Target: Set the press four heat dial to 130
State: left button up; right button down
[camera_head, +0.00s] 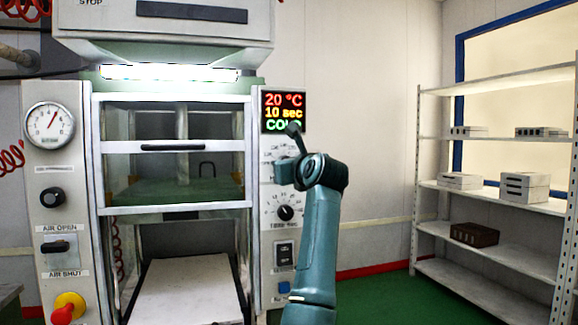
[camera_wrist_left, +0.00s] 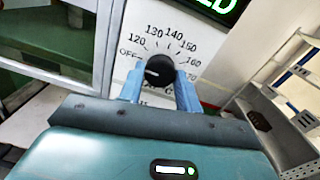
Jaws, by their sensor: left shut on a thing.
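The heat dial (camera_wrist_left: 160,69) is a round black knob on the press's white panel, ringed by marks reading OFF, 120, 130, 140, 150, 160 and more. Its white pointer line faces left, towards the OFF side. My left gripper (camera_wrist_left: 160,88) has its two blue fingers on either side of the knob, shut on it. In the head view my left gripper (camera_head: 287,171) reaches up to the panel and hides the heat dial. The press display (camera_head: 284,111) reads 20 °C, 10 sec, and a green word partly covered by my gripper. My right gripper is out of view.
Below the heat dial are a timer dial (camera_head: 285,212), a black switch (camera_head: 284,253) and a blue button (camera_head: 284,288). The press opening with its glass guard (camera_head: 175,165) is to the left. A shelf rack (camera_head: 500,195) stands at the right.

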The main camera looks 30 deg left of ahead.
pick_arm(q)
jog(key=shift+m, duration=0.3)
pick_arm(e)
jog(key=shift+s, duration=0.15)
pick_arm(q)
jog(key=shift+f+m+p, duration=0.1)
jog(key=shift+m+p, duration=1.6)
jog(key=shift+m, duration=3.9)
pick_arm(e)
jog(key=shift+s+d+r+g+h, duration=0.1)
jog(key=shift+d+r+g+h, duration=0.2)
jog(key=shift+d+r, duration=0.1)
pick_arm(q)
jog(key=o, duration=1)
jog(key=shift+s, duration=0.1)
